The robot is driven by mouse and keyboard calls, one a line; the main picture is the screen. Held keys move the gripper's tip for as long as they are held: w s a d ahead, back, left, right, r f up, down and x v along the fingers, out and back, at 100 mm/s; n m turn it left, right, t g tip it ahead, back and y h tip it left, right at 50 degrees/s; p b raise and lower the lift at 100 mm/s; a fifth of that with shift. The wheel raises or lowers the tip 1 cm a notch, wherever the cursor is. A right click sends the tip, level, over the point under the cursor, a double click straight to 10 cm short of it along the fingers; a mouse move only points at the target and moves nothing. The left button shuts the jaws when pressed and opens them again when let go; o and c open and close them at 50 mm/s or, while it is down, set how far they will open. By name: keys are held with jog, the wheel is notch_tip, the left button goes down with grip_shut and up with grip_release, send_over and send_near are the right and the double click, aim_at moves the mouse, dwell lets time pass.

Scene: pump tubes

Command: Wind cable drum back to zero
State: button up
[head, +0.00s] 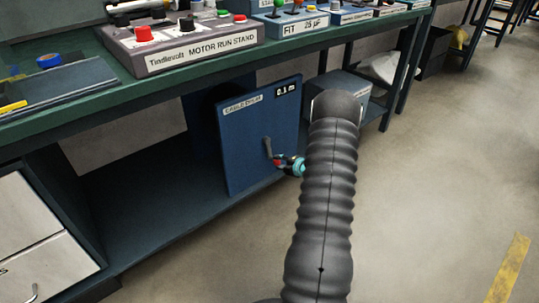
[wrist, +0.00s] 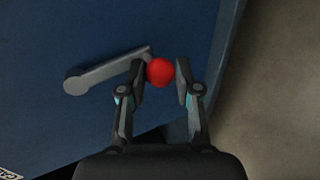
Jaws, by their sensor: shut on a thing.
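The cable drum unit (head: 240,150) is a blue panel under the bench, with a white label and a small black display (head: 286,89). The display seems to read 0.1 m, but it is tiny. A grey crank arm (head: 267,146) sits on the panel's front. In the wrist view the crank arm (wrist: 105,72) runs from a round hub at left up to a red ball knob (wrist: 160,71). My gripper (wrist: 160,74) has its fingers on both sides of the knob and is shut on it. In the head view my gripper (head: 287,162) largely hides the knob.
The green bench (head: 110,88) above carries a motor run stand (head: 190,45) and several other control boxes. White drawers (head: 30,235) are at left. The floor at right is clear.

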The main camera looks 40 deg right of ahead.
jog(key=shift+d, duration=0.15)
jog(key=shift+d+r, duration=0.2)
jog(key=shift+d, duration=0.45)
jog(key=shift+r, duration=0.1)
jog(key=shift+d, duration=0.1)
jog(key=shift+w+d+r, duration=0.15)
jog(key=shift+d+r, duration=0.25)
jog(key=shift+d, duration=0.15)
jog(key=shift+r, duration=0.1)
